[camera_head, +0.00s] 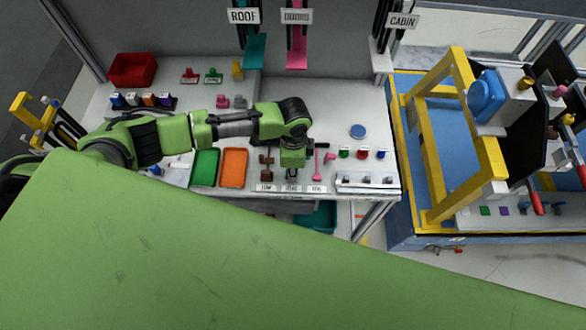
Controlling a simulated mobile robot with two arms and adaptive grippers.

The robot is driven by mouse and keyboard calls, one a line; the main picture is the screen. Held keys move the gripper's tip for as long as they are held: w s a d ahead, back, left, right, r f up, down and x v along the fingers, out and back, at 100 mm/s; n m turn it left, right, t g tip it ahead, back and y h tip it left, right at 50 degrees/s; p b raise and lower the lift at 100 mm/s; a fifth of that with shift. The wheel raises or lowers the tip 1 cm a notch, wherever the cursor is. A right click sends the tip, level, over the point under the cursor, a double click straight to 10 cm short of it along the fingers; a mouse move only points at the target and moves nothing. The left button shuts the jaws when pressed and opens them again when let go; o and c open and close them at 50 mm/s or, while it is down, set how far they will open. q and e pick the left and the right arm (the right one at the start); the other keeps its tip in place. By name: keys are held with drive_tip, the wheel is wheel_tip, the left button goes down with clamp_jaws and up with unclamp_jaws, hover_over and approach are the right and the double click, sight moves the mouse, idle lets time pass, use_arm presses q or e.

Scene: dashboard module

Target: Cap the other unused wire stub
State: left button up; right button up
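My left arm reaches in from the left over the white workbench (330,118). Its gripper (292,174) points down at the front of the bench, beside a brown holder (266,160) and a pink tool (318,160). The fingers are too small and dark to tell whether they are open or hold anything. The dashboard module with a black panel (530,118) stands in a yellow frame (436,196) at the right. I cannot make out a wire stub or tell which small part is a cap. My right gripper is not in view.
Green (205,168) and orange (233,166) trays lie left of the gripper. Small green (344,153), red (362,154) and blue (381,154) pieces stand to its right. A red bin (132,70) is at the back left. A large green link of mine covers the foreground.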

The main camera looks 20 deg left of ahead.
use_arm(q)
drive_tip(key=shift+f+b, duration=0.5)
drive_tip(key=shift+f, duration=0.4)
drive_tip(key=o, duration=0.8)
drive_tip(key=shift+r, duration=0.15)
wheel_tip(320, 180, up, 12)
drive_tip(key=shift+f, duration=0.1)
